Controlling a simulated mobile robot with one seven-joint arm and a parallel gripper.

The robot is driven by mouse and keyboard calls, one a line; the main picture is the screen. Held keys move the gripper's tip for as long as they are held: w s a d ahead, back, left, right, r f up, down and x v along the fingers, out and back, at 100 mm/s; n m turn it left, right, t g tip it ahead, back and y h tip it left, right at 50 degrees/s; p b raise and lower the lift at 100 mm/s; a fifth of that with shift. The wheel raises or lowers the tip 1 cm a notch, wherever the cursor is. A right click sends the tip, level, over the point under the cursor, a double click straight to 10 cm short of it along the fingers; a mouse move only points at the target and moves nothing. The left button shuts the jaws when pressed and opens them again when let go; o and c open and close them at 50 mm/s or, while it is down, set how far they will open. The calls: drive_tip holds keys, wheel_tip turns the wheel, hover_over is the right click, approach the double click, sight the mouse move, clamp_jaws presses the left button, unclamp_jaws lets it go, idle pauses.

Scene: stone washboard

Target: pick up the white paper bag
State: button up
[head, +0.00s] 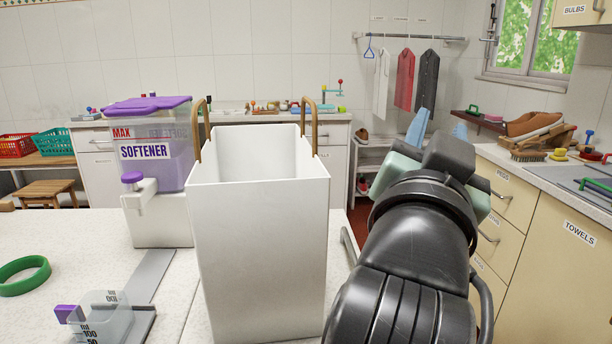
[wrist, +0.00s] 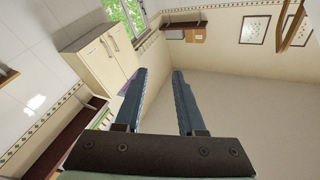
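The white paper bag (head: 258,245) stands upright and open-topped on the white speckled counter in the head view. Its two tan loop handles rise at the left (head: 199,128) and right (head: 309,123) sides of the rim. My gripper (head: 420,125) is to the right of the bag, raised and apart from it, pointing away from me. In the wrist view my gripper (wrist: 160,82) shows two blue-grey fingers spread apart with nothing between them. The bag does not show in the wrist view.
A softener dispenser (head: 150,165) with a purple lid stands close on the bag's left. A green ring (head: 24,275) and a clear measuring cup (head: 98,318) sit at the counter's left front. A drawer cabinet marked TOWELS (head: 555,245) stands at the right.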

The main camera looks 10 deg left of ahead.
drive_tip(key=w+r+m+g+p, duration=0.25)
drive_tip(key=w+g+p, duration=0.25)
drive_tip(key=p, duration=0.4)
drive_tip(key=m+g+y+p, duration=0.5)
drive_tip(key=g+p, duration=1)
drive_tip(key=p, duration=1.1)
hover_over(260, 201)
drive_tip(key=w, duration=0.1)
drive_tip(key=f, duration=0.1)
wheel_tip(260, 201, down, 13)
drive_tip(key=s+b, duration=0.1)
drive_tip(key=shift+a+f+b, duration=0.2)
drive_tip(key=shift+a+b, duration=0.15)
drive_tip(key=shift+a, duration=0.1)
drive_tip(key=shift+s, duration=0.1)
clamp_jaws()
